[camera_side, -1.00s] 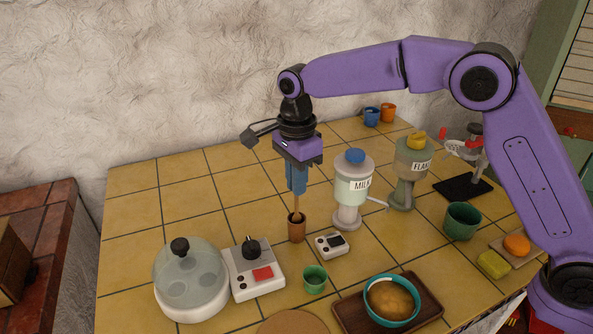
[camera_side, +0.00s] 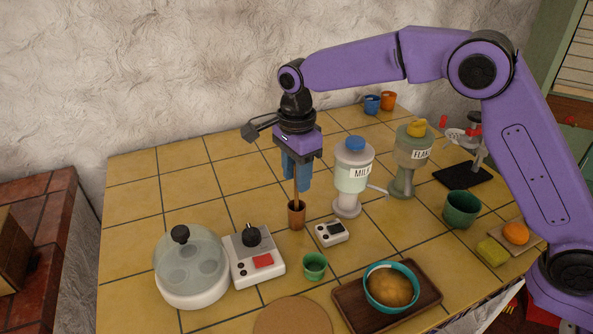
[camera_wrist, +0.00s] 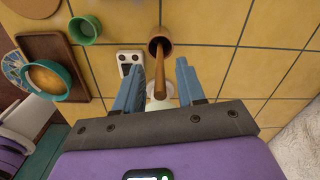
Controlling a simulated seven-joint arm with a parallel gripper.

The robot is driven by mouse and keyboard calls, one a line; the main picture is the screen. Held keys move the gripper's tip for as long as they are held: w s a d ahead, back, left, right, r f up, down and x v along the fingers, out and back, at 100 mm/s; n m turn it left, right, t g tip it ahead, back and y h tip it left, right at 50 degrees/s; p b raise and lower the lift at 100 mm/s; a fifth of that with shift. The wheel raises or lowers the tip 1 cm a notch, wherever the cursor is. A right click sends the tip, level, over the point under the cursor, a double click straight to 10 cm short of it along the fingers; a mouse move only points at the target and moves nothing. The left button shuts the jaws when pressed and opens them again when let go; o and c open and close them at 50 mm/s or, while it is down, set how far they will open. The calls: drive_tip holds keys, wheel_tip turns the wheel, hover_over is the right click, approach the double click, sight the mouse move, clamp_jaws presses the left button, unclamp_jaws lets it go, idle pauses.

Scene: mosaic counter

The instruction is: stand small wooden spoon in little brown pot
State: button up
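The little brown pot (camera_side: 297,217) stands on the tiled counter, left of the small white device in the side view. The small wooden spoon (camera_side: 296,194) stands in it, its handle rising up between my fingers. In the wrist view the spoon (camera_wrist: 159,72) runs from the pot (camera_wrist: 160,46) toward my gripper. My gripper (camera_side: 297,187) is above the pot, its blue fingers spread apart. In the wrist view my gripper (camera_wrist: 157,82) shows a gap on both sides of the spoon. The end of the spoon inside the pot is hidden.
A white device (camera_side: 331,233) and a green cup (camera_side: 314,266) stand close to the pot. The milk dispenser (camera_side: 352,180) is behind right. A domed steamer (camera_side: 190,268) and a knob-topped box (camera_side: 255,259) are front left. The back left tiles are clear.

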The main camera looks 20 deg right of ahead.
drive_tip(key=shift+r, duration=0.1)
wheel_tip(320, 180, up, 17)
idle(0.8)
drive_tip(key=shift+r, duration=0.1)
idle(0.9)
drive_tip(key=s+d+f+n, duration=0.5)
drive_tip(key=s+d+n, duration=0.3)
drive_tip(key=s, duration=0.3)
drive_tip(key=s+d+f+n, duration=0.5)
drive_tip(key=s+d+n, duration=0.4)
drive_tip(key=s+n, duration=0.2)
drive_tip(key=s+d+f+n, duration=0.5)
drive_tip(key=s+d+n, duration=0.4)
drive_tip(key=s, duration=0.3)
drive_tip(key=shift+s+f, duration=0.25)
drive_tip(key=shift+s, duration=0.05)
